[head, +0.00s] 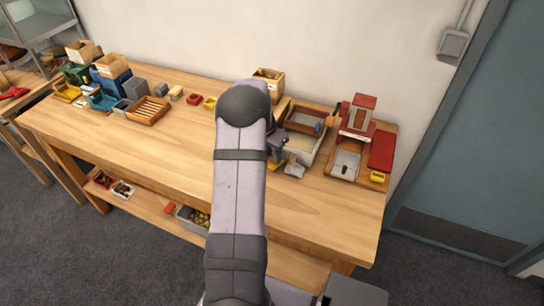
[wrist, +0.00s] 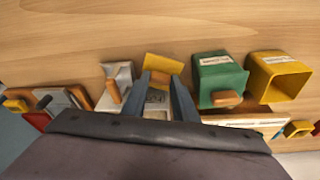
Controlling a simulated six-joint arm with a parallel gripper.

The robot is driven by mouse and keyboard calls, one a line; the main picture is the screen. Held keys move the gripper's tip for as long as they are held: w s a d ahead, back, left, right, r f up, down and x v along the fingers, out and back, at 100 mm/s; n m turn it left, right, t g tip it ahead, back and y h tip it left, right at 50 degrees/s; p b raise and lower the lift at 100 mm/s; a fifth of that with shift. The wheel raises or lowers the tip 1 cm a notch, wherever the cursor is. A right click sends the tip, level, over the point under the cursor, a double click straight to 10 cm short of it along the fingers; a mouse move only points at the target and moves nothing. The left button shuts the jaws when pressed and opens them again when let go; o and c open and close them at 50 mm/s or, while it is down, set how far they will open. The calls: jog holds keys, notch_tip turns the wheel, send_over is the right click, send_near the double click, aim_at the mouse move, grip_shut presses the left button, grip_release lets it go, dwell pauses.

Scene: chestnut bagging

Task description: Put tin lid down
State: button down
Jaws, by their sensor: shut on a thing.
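My gripper (wrist: 161,76) points down over the bench, with its two grey fingers close together. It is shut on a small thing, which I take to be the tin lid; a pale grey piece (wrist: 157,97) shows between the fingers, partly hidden. A yellow flat-sided piece (wrist: 163,62) shows at the fingertips; I cannot tell if it touches them. In the head view my gripper (head: 276,160) is mostly hidden behind my arm, low over the bench right of centre.
A grey tool with a wooden handle (wrist: 115,92) lies close beside the fingers. A green open box (wrist: 215,70) and a yellow open box (wrist: 280,75) stand on the other side. The bench front (head: 325,205) is clear.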

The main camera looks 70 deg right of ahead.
jog(key=shift+x, duration=0.9)
jog(key=shift+w+a, duration=0.1)
jog(key=shift+a, duration=0.05)
jog(key=shift+f, duration=0.2)
jog(key=c, duration=1.4)
grip_release()
jog(key=shift+r, duration=0.1)
jog(key=b+v, duration=0.2)
jog(key=v, duration=1)
jog(key=shift+b, duration=0.4)
